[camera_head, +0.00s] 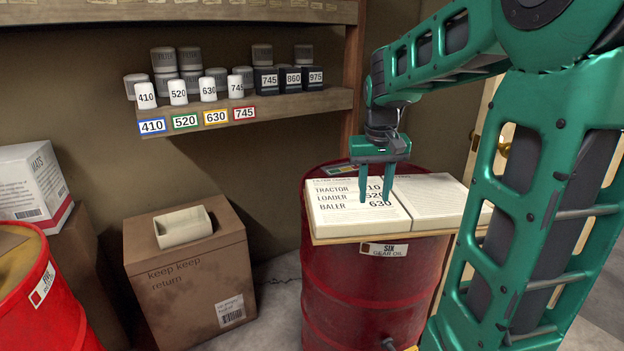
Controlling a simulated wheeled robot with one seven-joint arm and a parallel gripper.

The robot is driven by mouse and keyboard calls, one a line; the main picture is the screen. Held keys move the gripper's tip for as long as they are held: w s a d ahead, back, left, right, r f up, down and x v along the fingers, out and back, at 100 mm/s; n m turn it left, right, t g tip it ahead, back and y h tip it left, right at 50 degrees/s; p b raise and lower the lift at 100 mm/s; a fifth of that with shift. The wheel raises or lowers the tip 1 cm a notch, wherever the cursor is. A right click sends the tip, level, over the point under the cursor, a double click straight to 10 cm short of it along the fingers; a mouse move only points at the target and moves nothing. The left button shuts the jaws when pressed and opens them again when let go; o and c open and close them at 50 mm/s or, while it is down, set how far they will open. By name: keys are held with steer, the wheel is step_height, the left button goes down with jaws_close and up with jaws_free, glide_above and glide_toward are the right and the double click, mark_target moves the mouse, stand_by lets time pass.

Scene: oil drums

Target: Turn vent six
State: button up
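A dark red drum (365,290) stands right of centre, with a label (390,249) reading SIX GEAR OIL. A thick open book (335,225) lies on a thin board on top of it and covers most of the lid. Its left page lists TRACTOR, LOADER and BALER with numbers. My gripper (375,198) points down over the book with its two fingers apart and nothing between them. I cannot tell whether the fingertips touch the page. No vent shows on the drum; the book and my arm hide much of the top.
A brown carton (190,280) with a beige scoop-like piece (183,226) on it stands left of the drum. A bright red drum (45,300) is at the far left. A wall shelf (260,108) holds several numbered filters. My green arm blocks the right side.

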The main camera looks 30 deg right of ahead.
steer(key=w+d+f+n+t, duration=0.1)
steer(key=w+d, duration=0.1)
steer(key=w, duration=1.4)
steer(key=w+d+f+t, duration=0.2)
steer(key=w, duration=1.5)
steer(key=x, duration=0.9)
steer(key=shift+s+a+f, duration=0.1)
steer(key=shift+s+f, duration=0.05)
steer(key=shift+f, duration=0.2)
